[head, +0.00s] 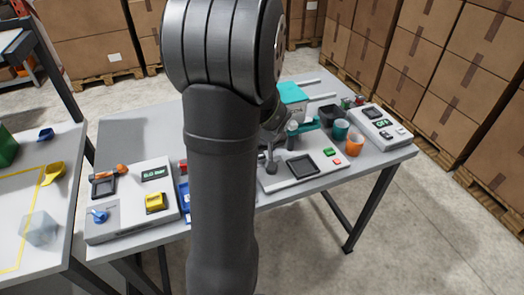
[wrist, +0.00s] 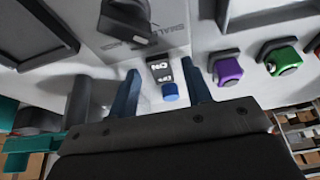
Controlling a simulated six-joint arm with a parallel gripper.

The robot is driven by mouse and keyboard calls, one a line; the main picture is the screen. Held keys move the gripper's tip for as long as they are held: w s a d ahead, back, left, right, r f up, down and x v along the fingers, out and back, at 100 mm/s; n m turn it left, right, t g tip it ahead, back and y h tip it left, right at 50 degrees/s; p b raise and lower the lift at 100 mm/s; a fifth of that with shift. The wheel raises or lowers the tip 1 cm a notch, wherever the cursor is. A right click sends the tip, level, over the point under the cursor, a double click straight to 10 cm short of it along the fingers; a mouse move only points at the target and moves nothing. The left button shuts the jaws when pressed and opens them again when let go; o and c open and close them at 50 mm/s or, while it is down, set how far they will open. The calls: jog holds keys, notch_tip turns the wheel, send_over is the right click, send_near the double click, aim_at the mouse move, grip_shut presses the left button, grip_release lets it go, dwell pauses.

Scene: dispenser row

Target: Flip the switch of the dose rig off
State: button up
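In the wrist view a switch (wrist: 169,91) with a blue round tip sits on a pale rig panel (wrist: 105,52). A small dark-and-white plate (wrist: 160,70) beside it carries ON and OFF lettering, seen upside down. My gripper (wrist: 161,67) is open, its two blue fingers on either side of the switch and plate with a gap between. I cannot tell whether a finger touches the switch or which way it is set. No dose label is readable. In the head view my arm hides the gripper and the switch.
A purple button (wrist: 227,70) and a green button (wrist: 283,58) are right of the switch in the wrist view. In the head view a rig with a yellow button (head: 155,202) stands left, and orange (head: 355,145) and teal (head: 341,129) cups stand right. Boxes fill the background.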

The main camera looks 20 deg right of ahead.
jog(key=c, duration=0.9)
jog(key=shift+w+r+g, duration=0.1)
jog(key=shift+w+g, duration=0.1)
jog(key=shift+g, duration=0.3)
jog(key=o, duration=1)
jog(key=shift+r, duration=0.1)
jog(key=v, duration=1.7)
jog(key=shift+r, duration=0.1)
